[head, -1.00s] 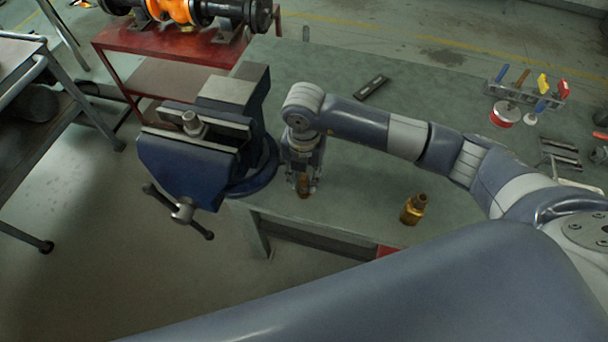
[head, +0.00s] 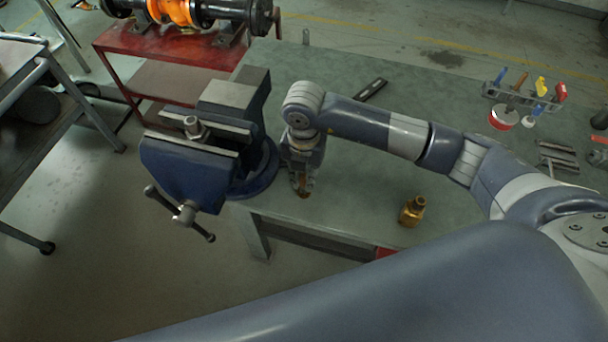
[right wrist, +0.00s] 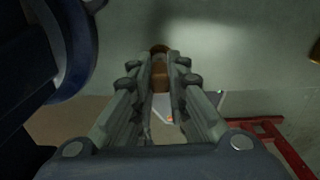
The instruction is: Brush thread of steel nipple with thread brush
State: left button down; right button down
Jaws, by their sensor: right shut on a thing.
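The steel nipple (head: 193,127) stands upright, clamped between the jaws of the blue vise (head: 190,172). My right gripper (head: 303,190) points down at the bench, just right of the vise. It is shut on a small brown thing, which also shows between the fingers in the right wrist view (right wrist: 160,76). This may be the thread brush, but the fingers hide much of it and I see no bristles. My left gripper is not in view.
A brass fitting (head: 412,210) stands on the green bench (head: 360,185) near its front edge. A dark level (head: 372,90) lies farther back. A tool rack (head: 525,93) with colored handles is at the right. A red table (head: 160,50) stands behind the vise.

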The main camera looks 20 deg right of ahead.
jog(key=shift+r+p, duration=1.1)
jog(key=shift+r, duration=0.7)
